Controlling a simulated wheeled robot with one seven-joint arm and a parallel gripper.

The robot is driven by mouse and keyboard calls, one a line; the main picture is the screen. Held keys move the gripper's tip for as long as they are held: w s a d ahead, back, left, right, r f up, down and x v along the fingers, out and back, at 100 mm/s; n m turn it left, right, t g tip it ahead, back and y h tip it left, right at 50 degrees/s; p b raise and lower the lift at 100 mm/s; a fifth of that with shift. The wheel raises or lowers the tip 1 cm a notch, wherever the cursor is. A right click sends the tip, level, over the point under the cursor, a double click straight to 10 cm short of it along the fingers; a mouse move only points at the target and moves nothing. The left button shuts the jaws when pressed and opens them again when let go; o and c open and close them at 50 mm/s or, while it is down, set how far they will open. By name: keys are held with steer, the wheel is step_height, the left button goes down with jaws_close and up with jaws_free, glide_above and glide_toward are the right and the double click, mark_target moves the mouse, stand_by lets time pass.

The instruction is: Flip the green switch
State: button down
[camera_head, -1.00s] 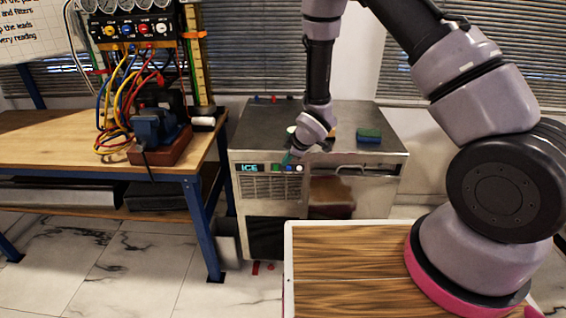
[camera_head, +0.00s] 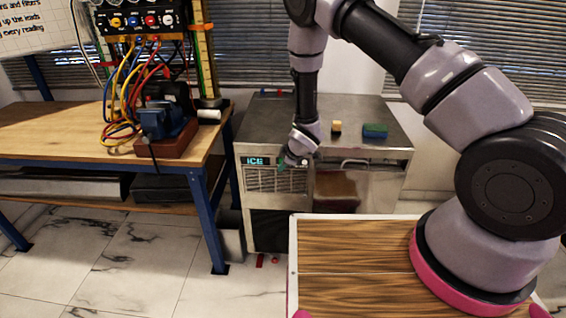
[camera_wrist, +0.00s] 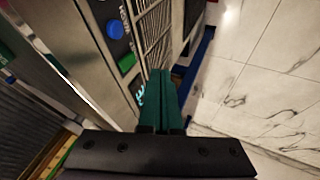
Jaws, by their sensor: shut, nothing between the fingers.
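The green switch (camera_wrist: 127,62) is a small green block on the dark control strip of the ice machine (camera_head: 340,152), below the blue button (camera_wrist: 115,29) in the wrist view. My gripper (camera_wrist: 161,72) is shut, with its two teal fingers together and nothing between them. Its tips are right beside the green switch in the wrist view; I cannot tell whether they touch. In the head view my gripper (camera_head: 282,164) is at the front panel, right of the lit ICE display (camera_head: 255,161). It hides the green switch there.
A wooden bench (camera_head: 60,136) with a gauge rig and cables (camera_head: 128,90) stands at the left. The tiled floor (camera_head: 120,250) in front is open.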

mark_target(279, 163)
steer(key=shift+w+d+f, duration=0.1)
steer(key=shift+w+f, duration=0.05)
steer(key=shift+w, duration=0.85)
steer(key=shift+w+f, duration=0.15)
steer(key=shift+w, duration=0.8)
steer(key=shift+w+f, duration=0.15)
steer(key=shift+w, duration=0.05)
steer(key=shift+w+r, duration=0.1)
steer(key=shift+r, duration=0.8)
